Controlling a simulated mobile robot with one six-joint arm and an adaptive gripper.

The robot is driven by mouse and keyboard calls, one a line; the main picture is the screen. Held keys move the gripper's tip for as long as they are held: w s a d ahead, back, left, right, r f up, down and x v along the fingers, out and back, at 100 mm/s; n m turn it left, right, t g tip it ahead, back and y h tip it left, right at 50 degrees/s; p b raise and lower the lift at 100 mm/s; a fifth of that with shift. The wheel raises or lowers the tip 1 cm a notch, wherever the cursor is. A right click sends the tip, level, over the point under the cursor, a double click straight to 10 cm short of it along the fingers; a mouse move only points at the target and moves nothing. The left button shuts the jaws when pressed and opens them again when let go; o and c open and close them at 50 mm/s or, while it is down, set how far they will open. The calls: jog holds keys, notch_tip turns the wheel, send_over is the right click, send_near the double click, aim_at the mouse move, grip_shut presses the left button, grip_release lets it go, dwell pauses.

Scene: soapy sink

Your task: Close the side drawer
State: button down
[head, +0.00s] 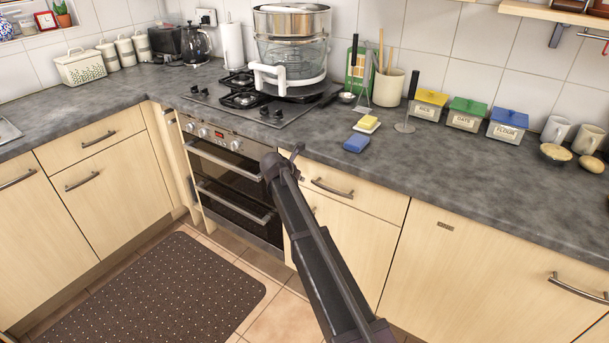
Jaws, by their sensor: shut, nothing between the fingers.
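A pale wood drawer front (368,204) with a dark bar handle (332,189) is under the worktop, right of the oven. It looks about flush with the cabinet fronts around it, but my arm covers its left part, so I cannot tell whether a small gap remains. My gripper (285,157) is at the worktop's front edge, by the upper left of this drawer front and left of its handle. It is shut and empty. Whether it touches the drawer is unclear. Another drawer (87,136) with a bar handle is in the left cabinets, looking closed.
The oven (228,181) with its bar handles stands just left of my gripper. The worktop (460,160) above holds a blue sponge (356,142), a yellow one (367,124) and lidded tins. A dark dotted mat (150,300) lies on the tiled floor.

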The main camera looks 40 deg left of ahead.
jog(key=p+v, duration=0.6)
jog(key=v, duration=0.3)
dwell(0.7)
jog(key=w+d+m+g+h+p, duration=0.1)
jog(key=w+d+m, duration=0.3)
jog(key=d, duration=0.9)
jog(key=w+d+m+g+h+p, duration=0.1)
jog(key=w+d+m+g+p, duration=0.1)
jog(key=d+m, duration=0.75)
jog(key=w+d+m+g+h+p, duration=0.1)
jog(key=w+d+m, duration=0.15)
jog(key=d, duration=1.25)
jog(key=s+d+r+m+g+y+p, duration=0.1)
jog(key=s+d+m, duration=0.3)
jog(key=d+m, duration=0.3)
jog(key=s+d+r+m+g+p, duration=0.1)
jog(key=s+d+m, duration=0.4)
jog(key=d, duration=1)
jog(key=s+d+r+m+g+y+p, duration=0.1)
jog(key=s+d+m+g+p, duration=0.1)
jog(key=s+d+m, duration=0.3)
jog(key=d+m+g, duration=0.1)
jog(key=d+m, duration=0.2)
jog(key=d, duration=0.2)
jog(key=shift+s+d+m+y, duration=0.25)
jog(key=shift+d+m+y, duration=0.05)
jog(key=shift+d, duration=0.1)
